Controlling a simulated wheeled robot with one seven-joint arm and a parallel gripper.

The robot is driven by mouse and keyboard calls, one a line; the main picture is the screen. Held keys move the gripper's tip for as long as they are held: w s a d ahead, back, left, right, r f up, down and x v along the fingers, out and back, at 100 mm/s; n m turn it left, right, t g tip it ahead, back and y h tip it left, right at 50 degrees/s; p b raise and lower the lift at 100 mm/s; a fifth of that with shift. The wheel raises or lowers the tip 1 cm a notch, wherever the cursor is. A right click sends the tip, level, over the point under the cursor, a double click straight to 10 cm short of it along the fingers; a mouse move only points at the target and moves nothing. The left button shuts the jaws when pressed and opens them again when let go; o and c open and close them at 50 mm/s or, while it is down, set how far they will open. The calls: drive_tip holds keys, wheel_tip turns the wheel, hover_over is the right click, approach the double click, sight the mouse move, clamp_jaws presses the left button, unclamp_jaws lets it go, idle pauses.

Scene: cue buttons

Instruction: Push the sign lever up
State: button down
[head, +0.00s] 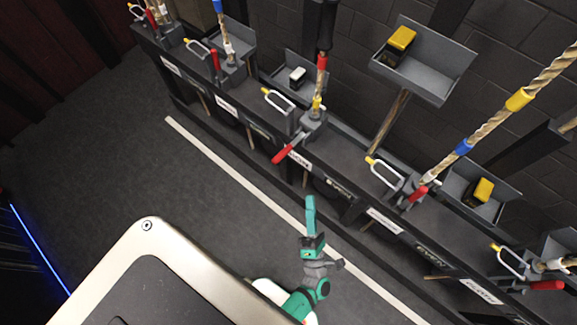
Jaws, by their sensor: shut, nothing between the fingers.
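Several rope locks with red lever handles line a dark rail. The lever nearest my gripper has a red handle (283,153) that sticks out from the rail, tilted down to the left. A white label (299,158) sits on the rail beside it; it is too small to read surely, so I cannot tell which lever is the sign lever. My teal gripper (310,201) is shut and empty. It is in front of the rail, below and to the right of that red handle in the picture, apart from it.
Other red handles stand at the left (215,64), at the right (418,195) and at the far right (547,285). White wire loops (278,100) and ropes (490,125) rise along the rail. A grey tray (440,72) holds a yellow-topped block. The floor at left is clear.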

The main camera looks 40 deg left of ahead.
sight(290, 147)
drive_tip(key=w+a+f+n+g+y, duration=0.1)
drive_tip(key=w+f+n+g+y, duration=0.1)
drive_tip(key=n+g, duration=0.5)
drive_tip(key=w+f+n+g+y, duration=0.3)
drive_tip(key=f+n+g+y, duration=0.2)
drive_tip(key=n, duration=0.8)
drive_tip(key=shift+a+f+g, duration=0.3)
drive_tip(key=shift+a+g, duration=0.1)
drive_tip(key=shift+g, duration=1)
drive_tip(key=shift+a, duration=0.1)
drive_tip(key=d+r+x, duration=0.1)
drive_tip(key=r+x, duration=0.1)
drive_tip(key=x, duration=1)
drive_tip(key=shift+w+a+r, duration=0.25)
drive_tip(key=shift+a+r, duration=0.15)
drive_tip(key=shift+r, duration=0.05)
